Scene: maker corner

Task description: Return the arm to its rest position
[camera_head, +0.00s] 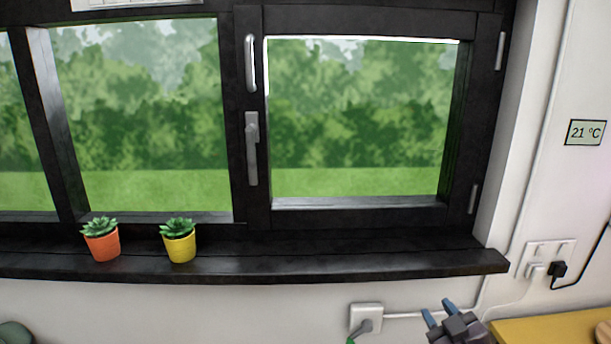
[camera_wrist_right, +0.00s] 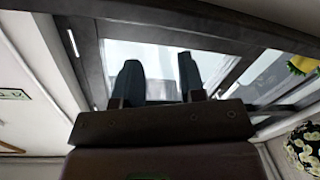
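My right gripper (camera_head: 439,311) shows at the bottom of the head view, below the right end of the window sill. Its two blue fingertips point up and stand apart with nothing between them. In the right wrist view the two dark fingers of this gripper (camera_wrist_right: 158,75) are also spread and empty, with the window glass and dark frame behind them. My left gripper is in neither view.
A dark-framed window (camera_head: 475,120) with grey handles stands above a dark sill (camera_head: 350,262). An orange pot (camera_head: 102,247) and a yellow pot (camera_head: 181,248) with plants stand on the sill. A wall socket (camera_head: 366,317) and a yellow surface (camera_head: 545,329) flank my right gripper.

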